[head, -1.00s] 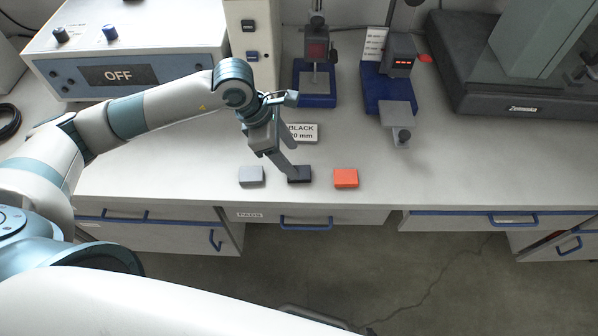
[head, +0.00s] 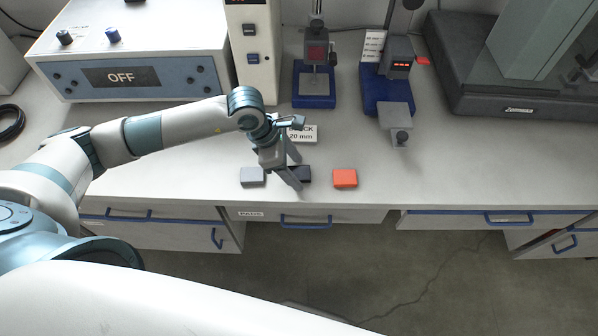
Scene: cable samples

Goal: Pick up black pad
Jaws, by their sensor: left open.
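The black pad (head: 304,174) lies flat on the bench near its front edge, between a grey pad (head: 252,177) on its left and an orange pad (head: 345,178) on its right. My left gripper (head: 296,173) is open and low over the black pad. One finger comes down at the pad's front left and hides part of it; the other is farther back, behind the pad. I cannot tell whether the fingers touch the pad. My right gripper does not show.
A sign reading "20 mm" (head: 302,134) stands behind the pads, partly covered by my gripper. Two blue-based instruments (head: 314,101) (head: 388,110) and a box reading OFF (head: 130,76) stand farther back. The bench is clear right of the orange pad.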

